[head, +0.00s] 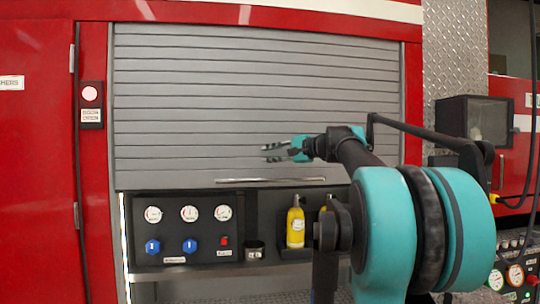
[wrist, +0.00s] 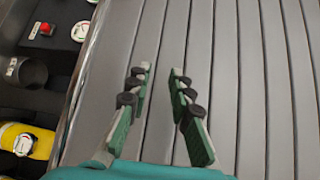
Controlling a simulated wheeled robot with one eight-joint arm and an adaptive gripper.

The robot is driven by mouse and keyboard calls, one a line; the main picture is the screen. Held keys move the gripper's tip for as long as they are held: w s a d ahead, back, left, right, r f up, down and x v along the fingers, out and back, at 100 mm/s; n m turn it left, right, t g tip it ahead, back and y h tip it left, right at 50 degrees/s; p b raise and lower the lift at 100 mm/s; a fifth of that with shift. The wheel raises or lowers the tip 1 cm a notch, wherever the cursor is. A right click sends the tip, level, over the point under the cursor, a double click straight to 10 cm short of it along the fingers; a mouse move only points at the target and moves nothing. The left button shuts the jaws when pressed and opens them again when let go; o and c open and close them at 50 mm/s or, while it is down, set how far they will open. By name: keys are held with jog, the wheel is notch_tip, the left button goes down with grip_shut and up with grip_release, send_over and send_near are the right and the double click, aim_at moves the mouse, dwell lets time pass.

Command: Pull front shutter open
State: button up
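The front shutter (head: 240,95) is grey and slatted, set in a red frame. It is partly raised, with its bottom edge above a pump compartment. A thin handle bar (head: 270,181) runs along that lower edge. My gripper (head: 266,153) is in front of the shutter, a little above the handle bar in the head view. In the wrist view the two fingers of my gripper (wrist: 160,75) are apart with nothing between them, and the shutter slats (wrist: 225,80) are behind them. The shutter's lower edge (wrist: 85,70) shows to the left there.
Below the shutter are a gauge panel (head: 189,229) with blue knobs, a dark cup (head: 255,249) and a yellow bottle (head: 295,226). A lit door-open indicator (head: 90,93) is at left. A dark box (head: 473,121) stands at right.

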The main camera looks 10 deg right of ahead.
jog(key=shift+o, duration=1.1)
jog(key=shift+d, duration=0.1)
jog(key=v, duration=1.1)
jog(key=shift+s+d, duration=0.3)
send_near(273, 180)
jog(key=x, duration=1.1)
jog(key=shift+w+a, duration=0.1)
